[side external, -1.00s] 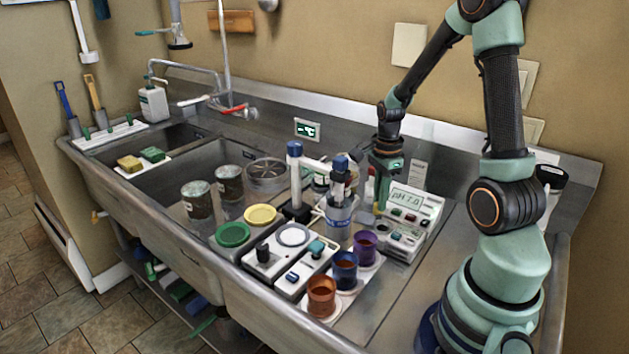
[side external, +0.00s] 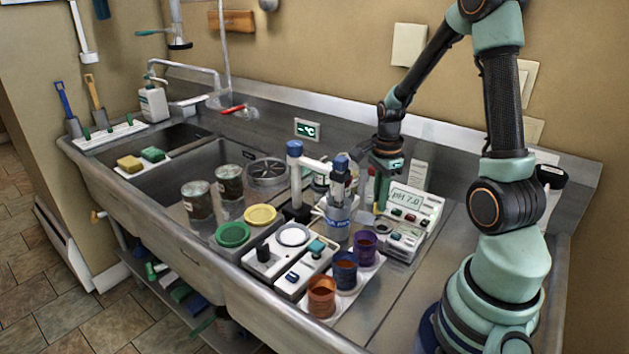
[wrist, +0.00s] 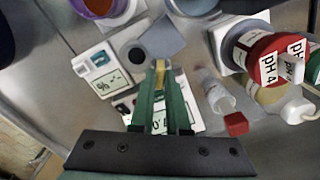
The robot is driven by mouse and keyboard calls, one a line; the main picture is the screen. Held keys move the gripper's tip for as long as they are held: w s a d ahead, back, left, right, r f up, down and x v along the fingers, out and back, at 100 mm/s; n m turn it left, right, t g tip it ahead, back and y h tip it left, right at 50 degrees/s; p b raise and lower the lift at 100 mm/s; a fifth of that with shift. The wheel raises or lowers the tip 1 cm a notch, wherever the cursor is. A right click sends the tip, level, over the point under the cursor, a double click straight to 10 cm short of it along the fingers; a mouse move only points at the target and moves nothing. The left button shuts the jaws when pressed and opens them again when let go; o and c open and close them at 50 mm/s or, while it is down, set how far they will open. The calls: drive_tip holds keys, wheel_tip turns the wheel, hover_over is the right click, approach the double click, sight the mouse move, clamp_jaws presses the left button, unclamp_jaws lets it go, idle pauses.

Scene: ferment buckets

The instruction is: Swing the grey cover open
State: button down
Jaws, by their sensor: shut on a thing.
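My gripper (wrist: 159,70) points away from the wrist camera. Its green fingers are closed on a small tan tab (wrist: 160,76). The tab sits at the near edge of a flat grey square panel (wrist: 168,36), which looks like the grey cover. I cannot tell how far the panel is tilted. In the side external view my gripper (side external: 381,203) reaches down just left of the pH meter (side external: 413,207), behind the purple cup.
In the wrist view, a clear bottle (wrist: 218,98) with a red cap and a red-capped pH 4 bottle (wrist: 256,58) stand to the right. A white meter (wrist: 101,69) lies left. A purple cup (side external: 364,244) and blue cup (side external: 345,269) stand near.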

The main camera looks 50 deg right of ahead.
drive_tip(key=shift+m, duration=0.8)
drive_tip(key=c, duration=0.9)
unclamp_jaws()
drive_tip(key=shift+r, duration=0.1)
wheel_tip(320, 180, up, 12)
